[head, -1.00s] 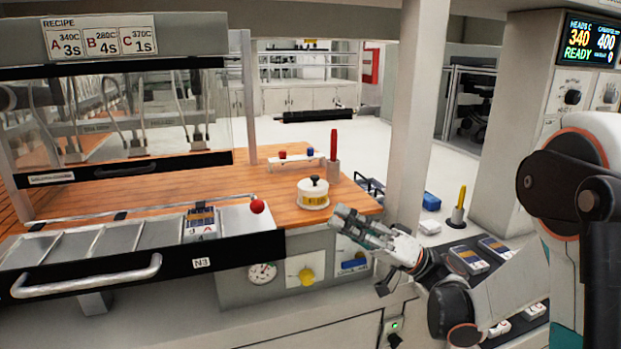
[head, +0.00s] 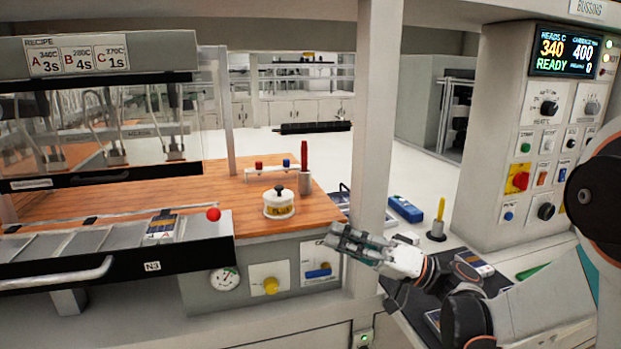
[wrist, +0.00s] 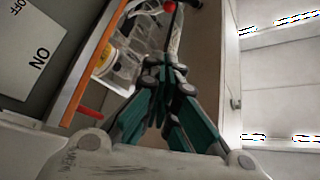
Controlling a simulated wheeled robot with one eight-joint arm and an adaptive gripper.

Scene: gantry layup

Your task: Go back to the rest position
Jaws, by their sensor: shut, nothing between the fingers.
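My gripper (head: 345,240) is shut and empty. In the head view it is held in front of the grey post, to the right of the wooden bench top (head: 140,205) and near the bench's front panel. In the wrist view my gripper (wrist: 158,75) shows its teal-lined fingers drawn together at the tips, with nothing between them. The bench's orange edge runs along the left of that view.
A grey post (head: 368,150) stands right behind my gripper. A tray with a handle (head: 60,275) and a red ball knob (head: 213,214) juts out at the left. A white lidded pot (head: 279,203) sits on the bench. A control console (head: 540,130) stands at the right.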

